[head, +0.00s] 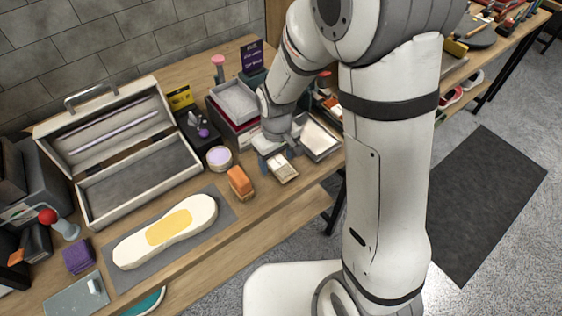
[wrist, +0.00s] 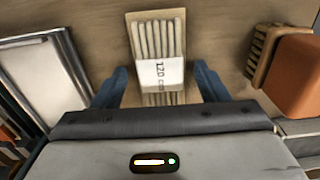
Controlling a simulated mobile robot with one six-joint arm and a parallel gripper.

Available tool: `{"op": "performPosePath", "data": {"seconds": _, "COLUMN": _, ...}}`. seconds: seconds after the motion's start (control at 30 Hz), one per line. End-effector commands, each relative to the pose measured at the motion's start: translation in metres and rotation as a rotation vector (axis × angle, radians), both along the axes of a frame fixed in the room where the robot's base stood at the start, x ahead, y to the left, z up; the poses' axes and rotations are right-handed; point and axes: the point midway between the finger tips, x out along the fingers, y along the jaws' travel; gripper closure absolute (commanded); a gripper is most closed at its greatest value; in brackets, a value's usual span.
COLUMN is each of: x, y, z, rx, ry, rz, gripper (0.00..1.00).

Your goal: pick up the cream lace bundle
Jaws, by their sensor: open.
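The cream lace bundle (wrist: 158,40) lies on the wooden table with a white paper band marked "120 cm" around it. In the head view the bundle (head: 284,172) is near the table's front edge. My gripper (wrist: 158,90) is open, with one blue finger on each side of the bundle's near part in the wrist view. The fingers are apart from the bundle, with gaps on both sides. In the head view my gripper (head: 272,160) is just behind the bundle and partly hides it. The near end of the bundle is hidden by the gripper body in the wrist view.
An orange brush (head: 240,182) lies left of the bundle; it shows at right in the wrist view (wrist: 292,70). A metal-rimmed tray (head: 318,140) is on the other side. A round tin (head: 219,158), open case (head: 140,180) and sole on a grey mat (head: 165,232) are further left.

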Motion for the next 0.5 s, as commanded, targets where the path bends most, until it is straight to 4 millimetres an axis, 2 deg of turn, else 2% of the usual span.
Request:
{"op": "performPosePath", "data": {"seconds": 0.13, "x": 0.0, "y": 0.0002, "z": 0.0002, "rx": 0.0, "ry": 0.0, "rz": 0.0, "gripper": 0.34}}
{"op": "performPosePath", "data": {"seconds": 0.5, "x": -0.0002, "y": 0.0005, "z": 0.0004, "rx": 0.0, "ry": 0.0, "rz": 0.001, "gripper": 0.64}}
